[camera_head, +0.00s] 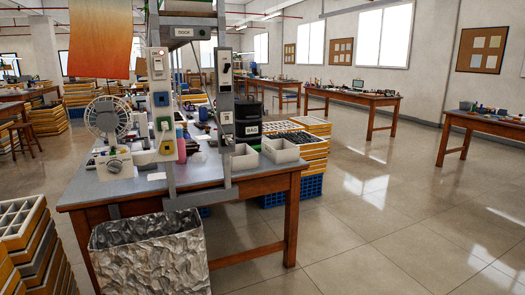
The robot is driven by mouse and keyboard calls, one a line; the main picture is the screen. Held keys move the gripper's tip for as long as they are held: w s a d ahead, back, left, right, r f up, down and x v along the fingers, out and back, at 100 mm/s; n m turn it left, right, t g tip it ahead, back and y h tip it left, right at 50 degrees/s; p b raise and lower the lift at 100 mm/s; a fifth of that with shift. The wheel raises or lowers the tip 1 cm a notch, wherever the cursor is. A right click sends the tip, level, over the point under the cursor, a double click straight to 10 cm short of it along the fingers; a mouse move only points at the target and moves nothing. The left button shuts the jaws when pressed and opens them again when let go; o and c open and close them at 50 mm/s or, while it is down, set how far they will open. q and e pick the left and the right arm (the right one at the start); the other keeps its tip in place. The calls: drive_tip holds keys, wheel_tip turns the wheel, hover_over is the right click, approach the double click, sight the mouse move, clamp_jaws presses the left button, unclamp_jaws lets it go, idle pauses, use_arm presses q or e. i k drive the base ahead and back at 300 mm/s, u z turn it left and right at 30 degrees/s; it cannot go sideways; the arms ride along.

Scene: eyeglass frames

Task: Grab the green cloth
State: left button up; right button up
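I cannot make out a green cloth in the head view. Small green spots show among the items on the workbench (245,184), but they are too small to tell as cloth. Neither of my grippers is in view.
A crumpled-looking grey bin (150,255) stands at the bench's front. A white fan (108,118), upright posts (226,90) and small white trays (280,150) crowd the bench. An orange sheet (100,38) hangs upper left. Stacked crates (28,232) stand left; the floor (400,220) at right is clear.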

sight(258, 149)
drive_tip(key=z, duration=1.2)
drive_tip(key=i, duration=4.95)
drive_tip(key=u, duration=3)
